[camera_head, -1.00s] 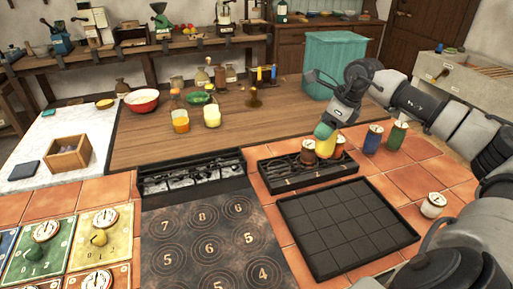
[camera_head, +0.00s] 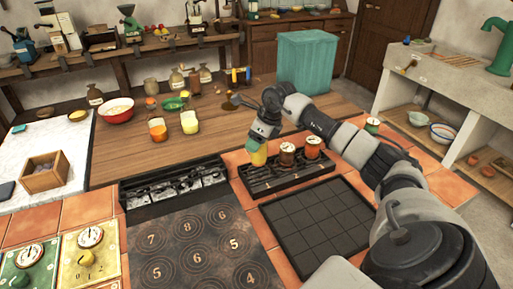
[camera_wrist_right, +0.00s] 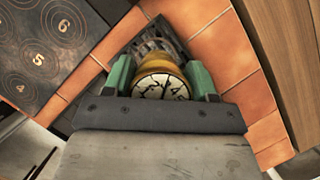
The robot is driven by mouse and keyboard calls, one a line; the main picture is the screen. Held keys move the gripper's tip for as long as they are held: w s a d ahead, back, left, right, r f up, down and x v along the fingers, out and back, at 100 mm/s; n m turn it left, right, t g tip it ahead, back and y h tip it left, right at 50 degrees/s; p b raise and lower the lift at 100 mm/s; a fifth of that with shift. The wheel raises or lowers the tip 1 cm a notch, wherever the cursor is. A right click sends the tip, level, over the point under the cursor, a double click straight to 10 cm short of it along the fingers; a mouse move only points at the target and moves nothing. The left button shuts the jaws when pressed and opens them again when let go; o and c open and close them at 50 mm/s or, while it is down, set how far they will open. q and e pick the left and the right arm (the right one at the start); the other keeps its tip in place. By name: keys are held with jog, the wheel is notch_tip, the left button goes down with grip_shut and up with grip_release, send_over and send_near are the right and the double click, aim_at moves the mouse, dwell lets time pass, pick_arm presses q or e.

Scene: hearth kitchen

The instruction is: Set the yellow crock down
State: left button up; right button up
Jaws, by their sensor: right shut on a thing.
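The yellow crock (camera_head: 259,158) is between the fingers of my right gripper (camera_head: 257,144), over the left part of the dark rack (camera_head: 247,187). It looks upright. I cannot tell whether its base touches the rack. Two brown-red crocks, one (camera_head: 287,156) beside it and another (camera_head: 313,148) further right, stand in the rack. In the right wrist view the yellow crock's pale, marked lid (camera_wrist_right: 160,88) shows between the green fingers of the right gripper (camera_wrist_right: 162,78). My left gripper is out of view.
A black gridded tray (camera_head: 318,222) lies in front of the rack, and a numbered hob (camera_head: 185,250) is to its left. A green crock (camera_head: 372,125) stands behind my right arm. A teal bin (camera_head: 308,65) stands behind. Orange tiles (camera_head: 90,208) are clear at left.

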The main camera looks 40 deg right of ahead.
jog(key=shift+f+p, duration=0.35)
jog(key=shift+f, duration=1.6)
jog(key=o, duration=1.1)
jog(key=shift+f, duration=0.15)
jog(key=shift+o, duration=0.2)
jog(key=shift+r, duration=0.25)
jog(key=b+v, duration=0.1)
jog(key=v, duration=1.1)
jog(key=shift+f, duration=0.1)
